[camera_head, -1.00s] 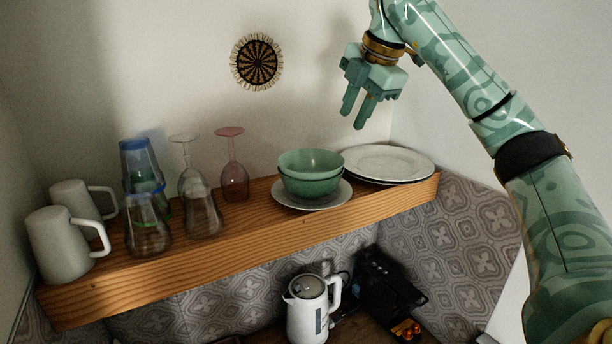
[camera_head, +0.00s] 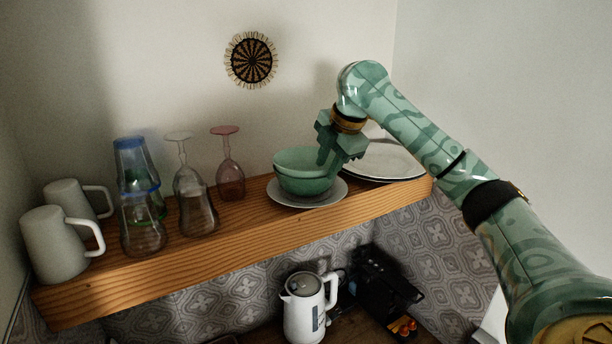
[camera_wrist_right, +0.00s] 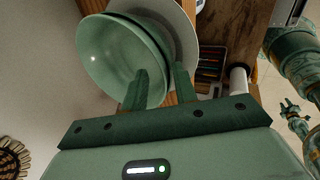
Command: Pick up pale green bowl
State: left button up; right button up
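The pale green bowl (camera_head: 297,160) is the upper of two stacked green bowls on a white plate (camera_head: 283,200) on the shelf. In the right wrist view the upper bowl (camera_wrist_right: 110,55) shows its hollow inside. My right gripper (camera_head: 328,164) is at the bowl's right side, pointing down. In the wrist view my right gripper (camera_wrist_right: 160,85) is open, one finger over the bowl's inside and the other outside its rim. I cannot tell if the fingers touch the bowl. A small green arm end, seemingly my left, shows at the wrist view's right edge; its fingers are unclear.
The wooden shelf (camera_head: 170,261) holds white plates (camera_head: 391,160) close to the right, behind my arm. A pink wine glass (camera_head: 229,170), other glassware and white mugs (camera_head: 53,245) stand left. A kettle (camera_head: 304,309) and black machine (camera_head: 380,287) are below.

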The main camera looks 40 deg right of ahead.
jog(key=shift+s+r, duration=0.1)
jog(key=shift+s, duration=0.05)
grip_shut()
dwell(1.2)
